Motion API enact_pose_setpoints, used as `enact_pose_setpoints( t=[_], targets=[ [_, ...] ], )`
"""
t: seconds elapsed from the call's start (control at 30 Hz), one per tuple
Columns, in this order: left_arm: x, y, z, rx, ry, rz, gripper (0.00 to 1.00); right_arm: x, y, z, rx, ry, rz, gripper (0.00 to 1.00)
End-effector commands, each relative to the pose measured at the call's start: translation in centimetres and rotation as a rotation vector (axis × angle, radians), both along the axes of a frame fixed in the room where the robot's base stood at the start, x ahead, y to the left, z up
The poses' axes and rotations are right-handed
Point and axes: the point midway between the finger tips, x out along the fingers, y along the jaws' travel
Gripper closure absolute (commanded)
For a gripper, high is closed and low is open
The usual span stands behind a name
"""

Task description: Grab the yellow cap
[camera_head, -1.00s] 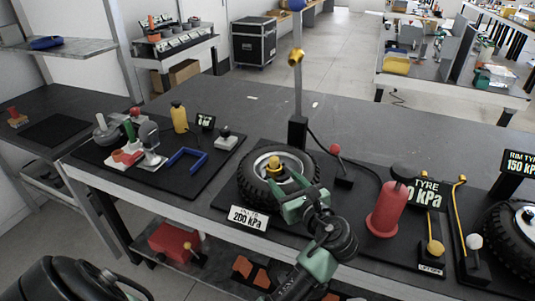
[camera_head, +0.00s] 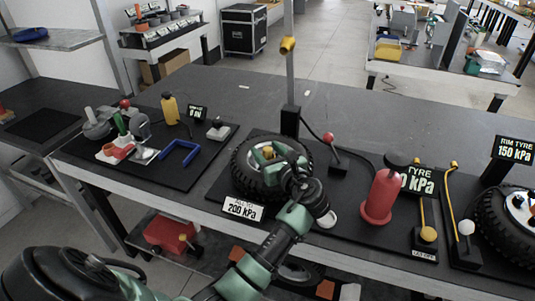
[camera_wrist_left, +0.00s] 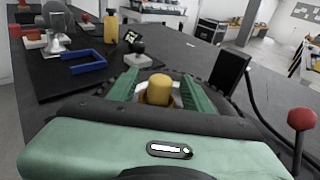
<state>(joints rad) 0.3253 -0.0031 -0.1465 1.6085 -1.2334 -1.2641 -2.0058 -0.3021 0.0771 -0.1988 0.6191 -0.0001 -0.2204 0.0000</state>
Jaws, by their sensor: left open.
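The yellow cap (camera_head: 268,153) sits at the middle of the black tyre (camera_head: 240,172) lying on the bench. In the left wrist view the yellow cap (camera_wrist_left: 160,90) stands between the two green fingers of my left gripper (camera_wrist_left: 158,88). In the head view my left gripper (camera_head: 268,154) is over the tyre, with its fingers around the cap. The gripper is open; whether a finger touches the cap I cannot tell. The gripper body hides the cap's lower part and the near side of the tyre in the wrist view. My right gripper does not show.
A thin post (camera_head: 290,75) stands behind the tyre. A red-knobbed lever (camera_head: 329,138) and a red cylinder (camera_head: 381,196) are to its right. A 200 kPa sign (camera_head: 242,209) is in front.

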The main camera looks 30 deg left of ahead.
Motion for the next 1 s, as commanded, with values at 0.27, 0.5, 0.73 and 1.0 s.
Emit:
enact_pose_setpoints(
  t=[0.27, 0.5, 0.73, 1.0],
  targets=[
    [0.0, -0.1, 0.0, 0.0, 0.0, 0.0, 1.0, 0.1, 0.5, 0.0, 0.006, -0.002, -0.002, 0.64],
    [0.0, -0.1, 0.0, 0.0, 0.0, 0.0, 1.0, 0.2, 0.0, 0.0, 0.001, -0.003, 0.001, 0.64],
    [0.0, -0.1, 1.5, -0.001, -0.003, 0.0, 1.0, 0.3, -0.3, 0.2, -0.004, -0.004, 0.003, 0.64],
    [0.0, -0.1, 7.6, -0.002, -0.008, 0.0, 1.0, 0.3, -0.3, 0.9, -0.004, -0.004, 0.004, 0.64]
  ],
)
